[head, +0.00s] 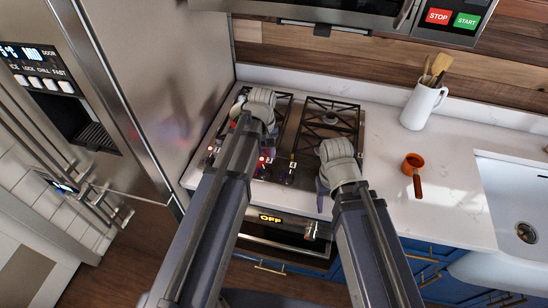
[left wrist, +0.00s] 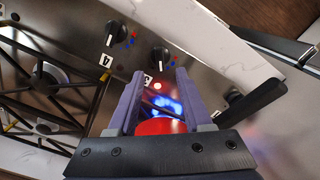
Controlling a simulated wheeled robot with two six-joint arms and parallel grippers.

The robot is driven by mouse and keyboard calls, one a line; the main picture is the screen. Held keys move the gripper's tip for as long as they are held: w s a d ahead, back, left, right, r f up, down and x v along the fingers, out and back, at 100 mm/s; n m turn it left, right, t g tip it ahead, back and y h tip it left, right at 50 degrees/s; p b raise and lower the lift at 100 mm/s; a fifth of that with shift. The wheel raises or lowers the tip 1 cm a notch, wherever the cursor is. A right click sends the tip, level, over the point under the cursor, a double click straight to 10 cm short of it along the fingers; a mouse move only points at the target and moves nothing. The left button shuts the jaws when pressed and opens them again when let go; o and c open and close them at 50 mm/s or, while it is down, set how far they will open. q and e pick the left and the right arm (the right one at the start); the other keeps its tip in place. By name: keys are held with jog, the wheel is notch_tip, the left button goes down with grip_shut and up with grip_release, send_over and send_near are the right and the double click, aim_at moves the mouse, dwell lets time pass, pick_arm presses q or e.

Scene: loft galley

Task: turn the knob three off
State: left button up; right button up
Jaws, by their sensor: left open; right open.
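Knob three (left wrist: 160,57) is a dark round knob on the steel stove top, in the left wrist view, close to the label 3 (left wrist: 147,79). A small lit light (left wrist: 157,86) glows beside that label. My left gripper (left wrist: 160,74) is open, its fingertips either side of the label and just short of the knob; I cannot tell contact. A red round thing (left wrist: 160,127) and a blue glow show between its fingers. In the head view my left gripper (head: 243,112) is over the left of the stove, hiding the knob. My right gripper (head: 322,188) is open near the stove's front right.
Another knob (left wrist: 118,32) sits by the label 4 (left wrist: 106,60). Black grates (head: 331,122) cover the burners. A steel fridge (head: 160,80) borders the stove's left.

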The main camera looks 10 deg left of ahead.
aim_at(265, 170)
pick_arm(q)
jog(key=shift+f+b, duration=3.95)
jog(key=shift+b, duration=0.05)
jog(key=shift+c, duration=0.3)
grip_shut()
